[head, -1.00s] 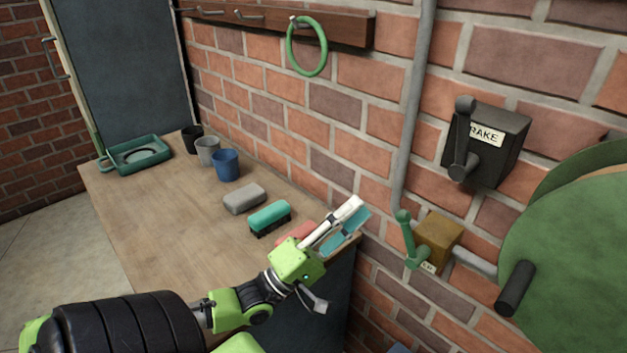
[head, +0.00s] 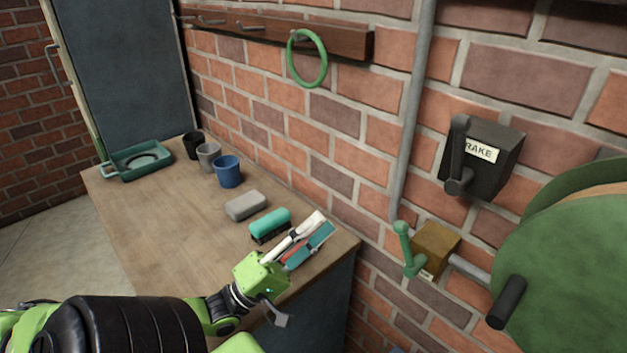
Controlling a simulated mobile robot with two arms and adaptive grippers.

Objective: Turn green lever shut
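The green lever (head: 404,243) is on the front of a small brass-brown box (head: 436,245) fixed to the brick wall. Its arm points up, tilted slightly left, from a green hub at the box's lower left. A small label sits by the hub, too small to read. My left gripper (head: 318,228) is left of the lever, well apart from it, and appears over the table's right end. My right gripper is out of view.
A grey pipe (head: 410,130) runs up the wall above the lever. A black brake box (head: 485,160) and a green drum (head: 570,270) are to the right. The table (head: 150,230) holds cups, a tray, a grey block, a teal brush (head: 270,223) and a partly hidden red item.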

